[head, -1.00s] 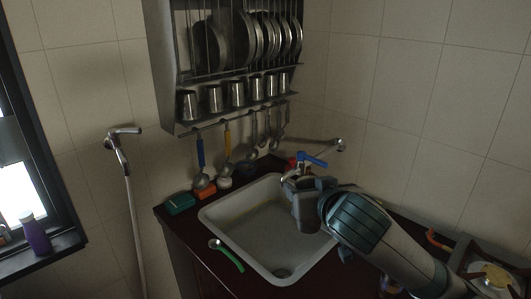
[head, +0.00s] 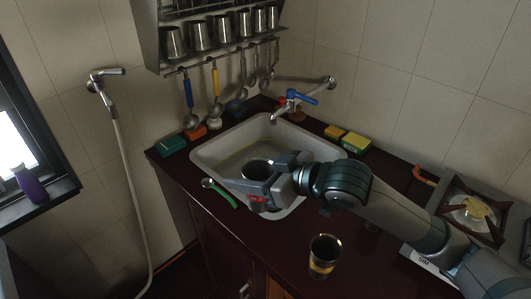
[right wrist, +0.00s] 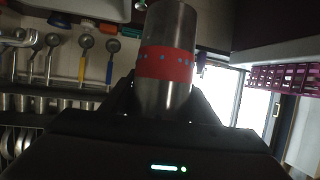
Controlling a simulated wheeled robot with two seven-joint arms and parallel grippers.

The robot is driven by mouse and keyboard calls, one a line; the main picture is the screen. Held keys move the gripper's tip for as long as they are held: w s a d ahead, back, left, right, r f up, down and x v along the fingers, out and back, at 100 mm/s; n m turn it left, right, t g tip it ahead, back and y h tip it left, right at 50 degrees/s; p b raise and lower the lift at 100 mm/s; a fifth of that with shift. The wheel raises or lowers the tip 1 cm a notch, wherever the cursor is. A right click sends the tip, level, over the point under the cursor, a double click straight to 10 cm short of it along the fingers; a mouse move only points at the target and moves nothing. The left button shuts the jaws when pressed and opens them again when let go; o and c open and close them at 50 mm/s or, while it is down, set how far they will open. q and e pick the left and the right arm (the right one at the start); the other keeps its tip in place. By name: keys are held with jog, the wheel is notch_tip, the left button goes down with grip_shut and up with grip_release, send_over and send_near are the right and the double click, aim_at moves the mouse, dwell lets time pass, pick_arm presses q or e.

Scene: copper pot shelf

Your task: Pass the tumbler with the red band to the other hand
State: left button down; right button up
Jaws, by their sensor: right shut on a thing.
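The tumbler with the red band (head: 257,168) is steel. My left gripper is not in view.
A second tumbler, with a yellow band (head: 322,256), stands on the dark counter in front of my right arm. The sink (head: 206,154) has a blue-handled tap (head: 300,97) behind it. A green-handled spoon (head: 220,194) lies at its front edge. A stove (head: 465,215) is at the right.

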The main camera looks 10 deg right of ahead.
jog(key=s+a+f+n+g+y, duration=0.2)
jog(key=a+f+n+g, duration=0.1)
jog(key=a, duration=0.2)
jog(key=shift+a+f+n+g+y, duration=0.3)
jog(key=shift+n+y, duration=0.1)
